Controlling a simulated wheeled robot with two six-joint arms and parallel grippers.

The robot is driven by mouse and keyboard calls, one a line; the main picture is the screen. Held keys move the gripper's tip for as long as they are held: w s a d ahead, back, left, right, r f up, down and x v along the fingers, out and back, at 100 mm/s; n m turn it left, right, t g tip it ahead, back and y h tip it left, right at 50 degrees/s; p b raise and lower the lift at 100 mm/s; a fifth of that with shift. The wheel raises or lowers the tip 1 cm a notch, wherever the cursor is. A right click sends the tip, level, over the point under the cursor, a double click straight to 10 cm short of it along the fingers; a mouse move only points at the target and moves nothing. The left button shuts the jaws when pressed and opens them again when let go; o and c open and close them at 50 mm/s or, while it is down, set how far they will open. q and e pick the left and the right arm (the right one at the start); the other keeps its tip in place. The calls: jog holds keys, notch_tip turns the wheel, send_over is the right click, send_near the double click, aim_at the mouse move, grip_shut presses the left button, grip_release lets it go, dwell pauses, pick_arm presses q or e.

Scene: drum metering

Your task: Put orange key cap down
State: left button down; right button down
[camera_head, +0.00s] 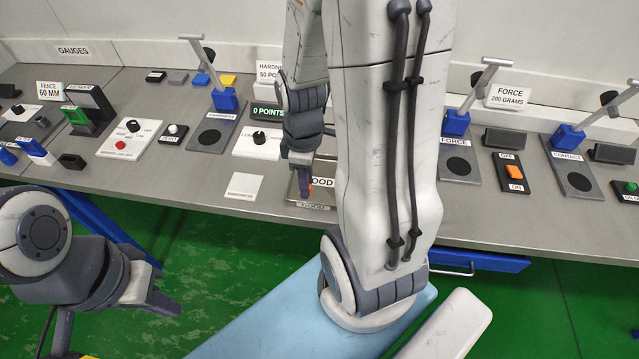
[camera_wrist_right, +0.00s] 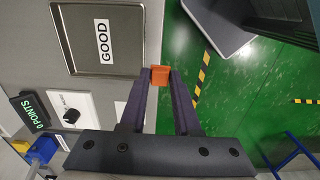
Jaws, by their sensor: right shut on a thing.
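The orange key cap (camera_wrist_right: 160,75) is held between the fingertips of my right gripper (camera_wrist_right: 161,78) in the right wrist view. In the head view a bit of the orange cap (camera_head: 310,185) shows at the tips of my right gripper (camera_head: 304,182), by the GOOD tray. The GOOD tray (camera_wrist_right: 82,12) is a shallow metal tray with a white label; in the wrist view the cap appears just beside its near edge. The tray (camera_head: 294,188) is partly hidden by my right arm in the head view. My left gripper (camera_head: 165,303) hangs in front of the bench, apart from everything; its jaw opening is unclear.
A white square plate (camera_head: 243,187) lies left of the tray. A white dial unit (camera_head: 258,141) and a "0 POINTS" display (camera_head: 268,113) stand behind. A FORCE stand (camera_head: 457,160) and an OFF/ON switch (camera_head: 515,172) are to the right. The bench's front edge is close to the tray.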

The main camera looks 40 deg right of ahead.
jog(key=shift+w+d+f, duration=0.1)
jog(key=shift+d+f, duration=0.1)
jog(key=shift+d, duration=0.2)
jog(key=p, duration=0.2)
send_over(318, 182)
notch_tip(318, 182, down, 6)
jog(key=shift+f, duration=0.15)
notch_tip(318, 182, down, 4)
jog(key=shift+r+p, duration=0.2)
jog(key=shift+p, duration=0.1)
jog(key=shift+d+f, duration=0.1)
jog(key=shift+f, duration=0.2)
jog(key=shift+f, duration=0.15)
jog(key=c, duration=0.6)
grip_release()
jog(key=shift+c, duration=0.2)
